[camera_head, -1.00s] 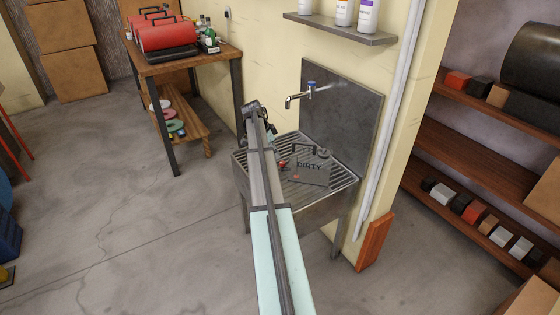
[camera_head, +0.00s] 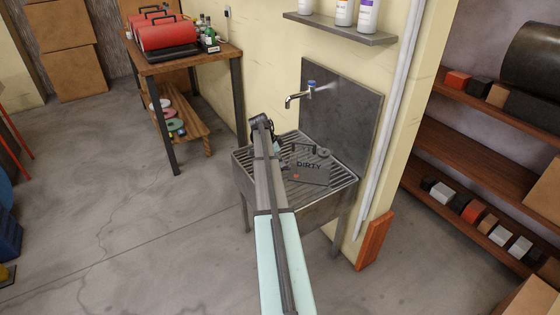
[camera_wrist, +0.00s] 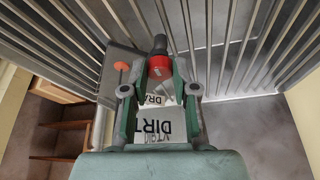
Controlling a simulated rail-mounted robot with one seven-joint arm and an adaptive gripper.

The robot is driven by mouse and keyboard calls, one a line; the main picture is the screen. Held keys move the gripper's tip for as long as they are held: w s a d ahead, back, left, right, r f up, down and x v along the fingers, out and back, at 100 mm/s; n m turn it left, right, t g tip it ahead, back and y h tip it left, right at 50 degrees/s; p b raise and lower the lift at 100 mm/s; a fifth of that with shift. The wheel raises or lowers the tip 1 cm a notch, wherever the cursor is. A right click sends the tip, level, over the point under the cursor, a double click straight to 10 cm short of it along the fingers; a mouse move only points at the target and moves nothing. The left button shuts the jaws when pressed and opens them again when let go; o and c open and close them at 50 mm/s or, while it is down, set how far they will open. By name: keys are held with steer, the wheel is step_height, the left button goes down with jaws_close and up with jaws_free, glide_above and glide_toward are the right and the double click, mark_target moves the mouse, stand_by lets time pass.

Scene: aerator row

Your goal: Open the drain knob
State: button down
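In the wrist view a red knob (camera_wrist: 160,68) with a black end lies between the fingertips of my gripper (camera_wrist: 160,80). The two fingers look apart, one on either side of it; whether they touch it is unclear. Beside it is a grey box with a sign (camera_wrist: 158,125) reading "DIRT…" and "DRA…", partly hidden by my gripper.
The metal sink (camera_head: 347,182) has a slatted top and a tap (camera_head: 299,97) on its backboard. A shelf with bottles (camera_head: 342,35) hangs above. A workbench (camera_head: 190,62) stands to the left and a rack (camera_head: 475,148) to the right.

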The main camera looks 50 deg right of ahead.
stand_by(0.4)
steer(key=n, duration=0.1)
steer(key=n+t, duration=0.1)
steer(key=n, duration=0.1)
steer(key=shift+s+a+n+h+b, duration=0.15)
steer(key=shift+s+n+h+b, duration=0.15)
steer(key=shift+n+b, duration=0.1)
steer(key=n+t, duration=0.2)
steer(key=n, duration=0.2)
steer(key=shift+s+n, duration=0.15)
steer(key=shift+n, duration=0.25)
steer(key=shift+t, duration=0.3)
steer(key=c, duration=0.9)
jaws_free()
